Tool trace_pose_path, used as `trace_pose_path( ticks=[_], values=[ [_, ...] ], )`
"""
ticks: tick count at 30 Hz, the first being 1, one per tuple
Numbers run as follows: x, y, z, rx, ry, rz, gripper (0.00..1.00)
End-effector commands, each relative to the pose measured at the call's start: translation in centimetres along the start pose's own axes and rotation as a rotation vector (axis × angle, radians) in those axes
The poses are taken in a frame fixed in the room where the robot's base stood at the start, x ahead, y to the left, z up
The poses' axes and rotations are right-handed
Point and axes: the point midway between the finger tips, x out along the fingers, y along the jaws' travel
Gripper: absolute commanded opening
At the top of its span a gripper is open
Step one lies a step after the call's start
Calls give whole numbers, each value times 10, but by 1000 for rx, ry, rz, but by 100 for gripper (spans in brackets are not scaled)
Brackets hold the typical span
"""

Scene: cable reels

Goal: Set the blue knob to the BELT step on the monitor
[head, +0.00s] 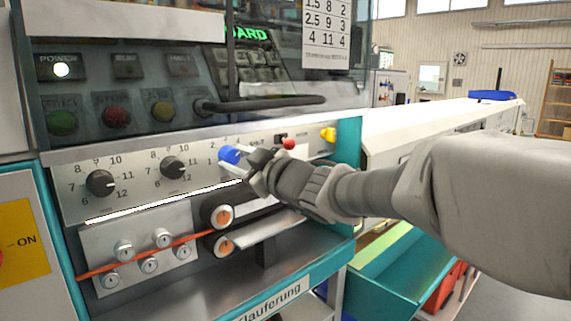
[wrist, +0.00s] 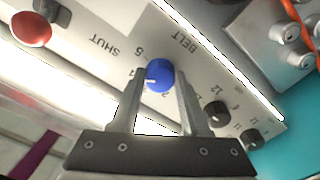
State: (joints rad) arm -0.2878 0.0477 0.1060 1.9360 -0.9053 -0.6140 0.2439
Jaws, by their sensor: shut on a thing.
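The blue knob (head: 230,154) is on the grey front panel, with a number scale around it. It also shows in the wrist view (wrist: 160,75), near the word BELT, with a white pointer mark on its left side in that view. The digit it points at is hard to read. My gripper (wrist: 159,80) is shut on the knob, one finger on each side. In the head view my gripper (head: 238,163) reaches the knob from the right and covers part of it. A white chart (head: 326,34) with rows of numbers hangs above; its top is cut off.
Two black knobs (head: 101,183) (head: 173,167) are left of the blue knob. A red button (head: 289,143) and a yellow knob (head: 328,134) are close on its right. A dark handle bar (head: 265,104) runs above; rollers with orange cable (head: 222,216) lie below.

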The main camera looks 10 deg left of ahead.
Motion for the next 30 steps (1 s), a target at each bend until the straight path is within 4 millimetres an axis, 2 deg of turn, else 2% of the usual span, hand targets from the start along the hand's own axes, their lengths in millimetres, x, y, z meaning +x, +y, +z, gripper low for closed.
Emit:
trace_pose_path(
  ticks=[10,25,26,30],
  values=[
    [0,0,0,-126,0,0,0],
    [0,0,0,-143,-1,0,0],
    [0,0,0,-143,-1,0,49],
    [0,0,0,-142,-1,0,74]
  ],
)
